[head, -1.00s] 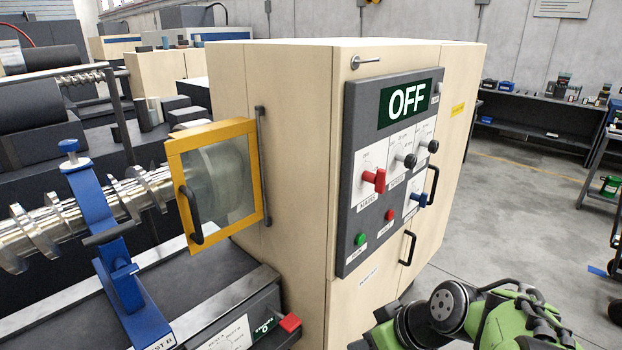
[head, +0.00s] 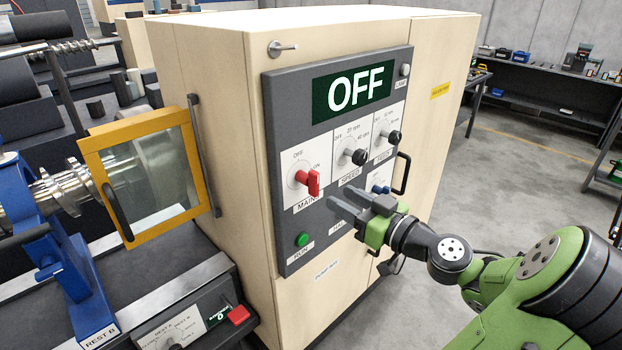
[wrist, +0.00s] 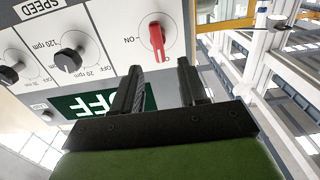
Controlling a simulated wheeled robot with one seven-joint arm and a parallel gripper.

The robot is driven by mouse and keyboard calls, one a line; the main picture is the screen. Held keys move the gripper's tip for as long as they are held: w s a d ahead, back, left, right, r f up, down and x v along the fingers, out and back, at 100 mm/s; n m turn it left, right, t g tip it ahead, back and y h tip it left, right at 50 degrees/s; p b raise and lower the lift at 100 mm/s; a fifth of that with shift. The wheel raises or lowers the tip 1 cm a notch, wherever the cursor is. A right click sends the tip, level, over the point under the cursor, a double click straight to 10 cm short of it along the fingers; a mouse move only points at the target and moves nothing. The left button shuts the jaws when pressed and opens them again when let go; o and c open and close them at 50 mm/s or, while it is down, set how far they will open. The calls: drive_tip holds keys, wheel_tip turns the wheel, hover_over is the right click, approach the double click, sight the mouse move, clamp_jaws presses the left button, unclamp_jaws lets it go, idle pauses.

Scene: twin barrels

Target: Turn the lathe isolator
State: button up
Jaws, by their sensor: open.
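The isolator is a red rotary handle (head: 308,182) on a white plate labelled MAINS, on the cabinet's grey control panel (head: 285,225). OFF and ON are printed around it, and the display (head: 352,90) above reads OFF. My gripper (head: 336,199) is open and empty in front of the panel, to the right of and slightly below the red handle in the head view. In the wrist view the picture is turned over, and the red handle (wrist: 157,42) lies just beyond the gap between the open fingertips (wrist: 160,66). It looks apart from them.
Black speed knobs (head: 356,156) sit right of the handle. A green button (head: 302,240) is below. A yellow-framed guard (head: 142,180) stands out at the left. A black door handle (head: 402,172) is at the right. Open floor (head: 530,180) lies right of the cabinet.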

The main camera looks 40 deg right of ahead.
sight(317, 183)
drive_tip(key=w+p, duration=0.1)
drive_tip(key=w, duration=0.8)
drive_tip(key=shift+a, duration=0.1)
drive_tip(key=shift+w, duration=0.25)
drive_tip(key=shift+c, duration=0.3)
clamp_jaws()
